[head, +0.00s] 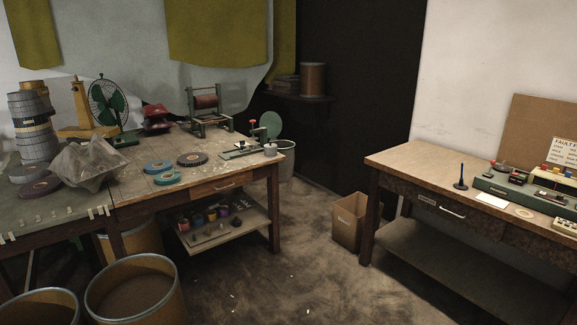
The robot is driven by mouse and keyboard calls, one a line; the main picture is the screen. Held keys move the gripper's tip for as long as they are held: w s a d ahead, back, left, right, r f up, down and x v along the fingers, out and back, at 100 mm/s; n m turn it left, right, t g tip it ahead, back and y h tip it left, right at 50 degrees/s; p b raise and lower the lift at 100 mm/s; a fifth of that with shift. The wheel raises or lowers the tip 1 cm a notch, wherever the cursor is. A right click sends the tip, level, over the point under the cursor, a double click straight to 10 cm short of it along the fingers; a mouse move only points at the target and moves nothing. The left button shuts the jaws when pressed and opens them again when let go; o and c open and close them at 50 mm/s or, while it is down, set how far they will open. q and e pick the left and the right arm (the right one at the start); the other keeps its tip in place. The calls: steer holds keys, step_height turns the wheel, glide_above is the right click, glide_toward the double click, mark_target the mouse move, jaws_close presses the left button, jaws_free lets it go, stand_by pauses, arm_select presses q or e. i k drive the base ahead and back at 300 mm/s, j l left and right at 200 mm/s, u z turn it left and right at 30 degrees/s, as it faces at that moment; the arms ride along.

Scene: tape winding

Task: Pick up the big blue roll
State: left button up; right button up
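Two flat blue rolls lie on the left table (130,190). One blue roll (157,166) is farther back, and the other blue roll (167,178) lies just in front of it, to the right. They look close in size from here, so I cannot tell which is the big one. A dark roll (192,159) lies to their right. Neither of my grippers is in view.
A crumpled clear plastic bag (88,164) and a stack of grey rolls (33,128) stand left of the blue rolls. A winding stand (207,108) is behind. Drums (135,291) stand in front of the table. Open floor (290,270) lies between both tables.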

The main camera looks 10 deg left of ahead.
mark_target(154, 167)
steer(key=i+u, duration=0.1)
steer(key=i, duration=1.05)
steer(key=i+l+u, duration=0.15)
steer(key=i, duration=0.95)
steer(key=i+u, duration=0.45)
steer(key=i+l+u, duration=0.1)
steer(key=i+u, duration=0.15)
steer(key=u, duration=0.2)
steer(key=i+l+u, duration=0.25)
steer(key=u, duration=0.25)
steer(key=i, duration=0.1)
